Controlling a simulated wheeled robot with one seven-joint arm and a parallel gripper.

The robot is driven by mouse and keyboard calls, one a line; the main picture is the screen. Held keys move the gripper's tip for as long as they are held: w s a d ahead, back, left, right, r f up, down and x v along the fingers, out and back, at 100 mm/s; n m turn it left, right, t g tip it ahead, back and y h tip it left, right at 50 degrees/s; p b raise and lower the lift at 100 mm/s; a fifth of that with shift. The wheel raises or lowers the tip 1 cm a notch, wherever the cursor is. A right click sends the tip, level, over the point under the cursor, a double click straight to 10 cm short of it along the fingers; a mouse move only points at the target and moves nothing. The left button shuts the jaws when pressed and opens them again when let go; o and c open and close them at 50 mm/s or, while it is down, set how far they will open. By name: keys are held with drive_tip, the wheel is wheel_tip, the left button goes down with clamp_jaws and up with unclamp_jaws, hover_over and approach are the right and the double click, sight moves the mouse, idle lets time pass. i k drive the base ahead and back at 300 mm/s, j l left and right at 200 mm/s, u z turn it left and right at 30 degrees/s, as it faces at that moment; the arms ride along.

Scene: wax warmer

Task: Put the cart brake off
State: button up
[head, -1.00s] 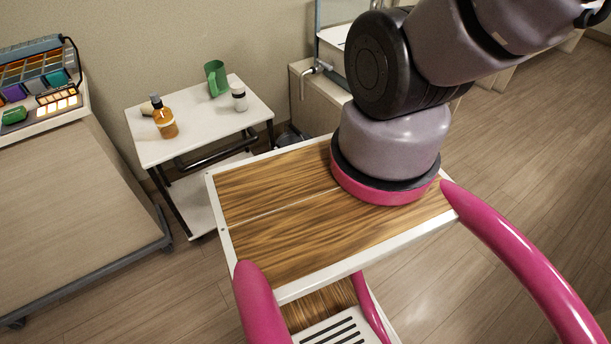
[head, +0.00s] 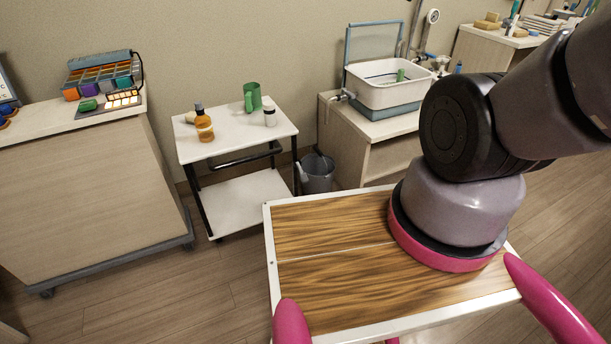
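A small cart (head: 236,138) with a white top, dark legs and a white lower shelf (head: 238,204) stands against the wall, left of the middle in the head view. No brake lever or pedal can be made out on it. At the left, a wooden cabinet (head: 85,200) sits on a dark base frame (head: 120,265) with a caster (head: 47,292) at its front corner. No brake part is clear there either. My arm rises at the right and leaves the picture, so my gripper is not in view.
The cart top holds an amber bottle (head: 204,127), a green mug (head: 252,97) and a white jar (head: 270,117). A grey bin (head: 317,174) stands right of the cart. A basin (head: 385,90) sits on a low unit farther right. Floor is clear before the cart.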

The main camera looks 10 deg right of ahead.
sight(304, 178)
drive_tip(key=i+l, duration=0.8)
drive_tip(key=l, duration=0.15)
